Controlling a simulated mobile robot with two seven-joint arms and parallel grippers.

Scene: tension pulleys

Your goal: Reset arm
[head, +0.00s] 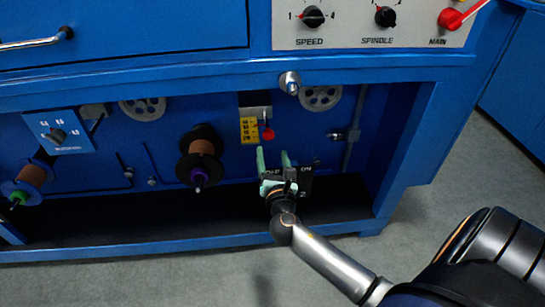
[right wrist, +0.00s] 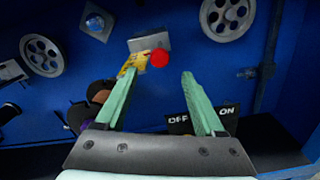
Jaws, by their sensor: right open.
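My right gripper (head: 273,160) is in the machine's lower bay with its pale green fingers spread apart and nothing between them. In the right wrist view its two fingers (right wrist: 157,82) point at the blue back panel. A red ball knob (head: 268,134) on a grey bracket with a yellow scale plate (head: 249,130) is just beyond the fingertips. The red knob (right wrist: 160,58) shows between and beyond the fingers in the right wrist view, apart from them. A black OFF/ON plate (head: 305,180) is partly hidden behind the gripper. My left gripper is not in view.
A brown spool (head: 201,148) with black flanges is left of the gripper; another spool (head: 33,175) is at far left. Grey pulleys (head: 320,97) sit under the top beam. The bay's front rail (head: 180,240) runs below. Knobs and a red MAIN handle (head: 449,18) are above. Grey floor is open in front.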

